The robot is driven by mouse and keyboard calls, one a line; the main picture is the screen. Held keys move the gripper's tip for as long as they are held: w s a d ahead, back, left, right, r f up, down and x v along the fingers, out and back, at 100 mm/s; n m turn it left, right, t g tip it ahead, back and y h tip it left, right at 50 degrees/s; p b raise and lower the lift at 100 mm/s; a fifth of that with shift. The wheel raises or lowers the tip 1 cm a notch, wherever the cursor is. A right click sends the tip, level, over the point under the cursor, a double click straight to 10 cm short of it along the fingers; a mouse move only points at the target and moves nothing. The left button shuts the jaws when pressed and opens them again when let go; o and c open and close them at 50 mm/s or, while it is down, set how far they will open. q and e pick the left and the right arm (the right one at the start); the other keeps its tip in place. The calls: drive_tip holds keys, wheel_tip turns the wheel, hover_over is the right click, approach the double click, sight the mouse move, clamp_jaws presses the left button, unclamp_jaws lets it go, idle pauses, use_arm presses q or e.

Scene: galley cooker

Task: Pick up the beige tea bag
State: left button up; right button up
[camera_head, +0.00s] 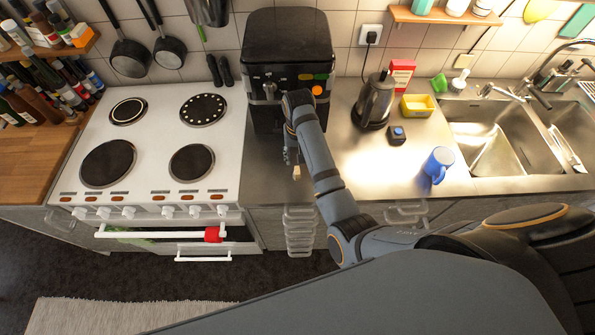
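A small beige piece (297,172), which looks like the tea bag, shows near the front edge of the steel counter, just left of my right forearm. My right gripper (291,157) points down directly above and beside it, in front of the black coffee machine. The fingers are small and partly overlapped by my arm, so I cannot tell whether they are open or shut, or whether they touch the beige piece. My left gripper is not in view.
The coffee machine (287,45) stands behind my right gripper. A white cooker (150,146) is on the left.

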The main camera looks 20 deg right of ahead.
sight(297, 168)
wheel_tip(297, 168, down, 3)
drive_tip(key=shift+r, duration=0.15)
drive_tip(key=shift+w+f+p, duration=0.15)
drive_tip(key=shift+f+p, duration=0.2)
drive_tip(key=shift+p, duration=0.2)
drive_tip(key=f, duration=0.2)
drive_tip(key=f+p, duration=0.1)
drive_tip(key=shift+w+a+f, duration=0.1)
drive_tip(key=shift+w+f, duration=0.15)
drive_tip(key=shift+f, duration=0.5)
drive_tip(key=c, duration=0.9)
